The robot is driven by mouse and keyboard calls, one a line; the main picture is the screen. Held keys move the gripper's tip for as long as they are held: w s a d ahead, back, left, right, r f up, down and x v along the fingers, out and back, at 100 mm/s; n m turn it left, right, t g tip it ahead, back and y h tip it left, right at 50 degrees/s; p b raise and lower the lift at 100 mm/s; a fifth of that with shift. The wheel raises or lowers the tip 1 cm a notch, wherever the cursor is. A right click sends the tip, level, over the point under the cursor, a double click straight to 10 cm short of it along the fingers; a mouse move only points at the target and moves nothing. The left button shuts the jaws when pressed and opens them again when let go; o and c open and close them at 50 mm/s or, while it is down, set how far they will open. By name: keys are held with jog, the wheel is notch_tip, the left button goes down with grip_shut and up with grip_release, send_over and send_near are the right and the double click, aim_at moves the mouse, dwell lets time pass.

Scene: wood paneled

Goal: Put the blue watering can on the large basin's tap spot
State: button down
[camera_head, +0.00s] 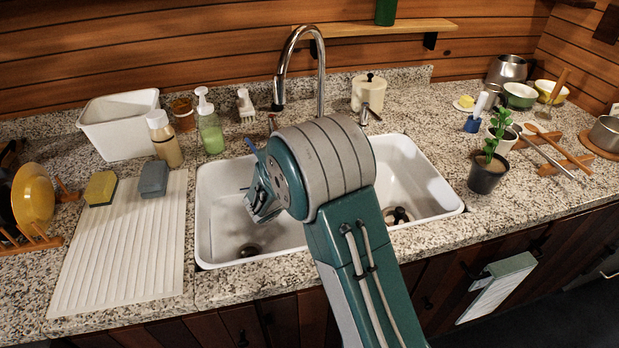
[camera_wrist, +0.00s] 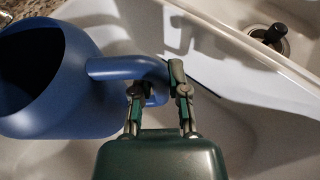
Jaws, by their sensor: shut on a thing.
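The blue watering can (camera_wrist: 85,85) fills the left of the wrist view, its dark round opening at the far left. My gripper (camera_wrist: 157,84) is shut on its handle, one finger on each side. In the head view my gripper (camera_head: 260,203) is over the left basin (camera_head: 217,222), and only slivers of blue beside it show the can; my arm hides the rest. The chrome tap (camera_head: 320,75) arches up behind the sink, its spout end above and behind my gripper. The can is held above the white basin floor; its exact height is hard to tell.
The right basin (camera_head: 425,185) holds a dark item at its drain. A soap bottle (camera_head: 209,125), beige bottle (camera_head: 164,138) and white tub (camera_head: 120,125) stand behind left. A ribbed drainboard (camera_head: 125,250) lies left with two sponges. A potted plant (camera_head: 487,172) stands right.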

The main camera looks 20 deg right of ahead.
jog(key=shift+a+f, duration=0.1)
jog(key=shift+f, duration=2.1)
jog(key=c, duration=0.6)
grip_release()
jog(key=shift+o, duration=0.2)
jog(key=shift+a, duration=0.1)
jog(key=v, duration=0.7)
jog(key=shift+s+a, duration=0.25)
jog(key=shift+a, duration=0.05)
jog(key=shift+r, duration=0.1)
jog(key=v, duration=1.2)
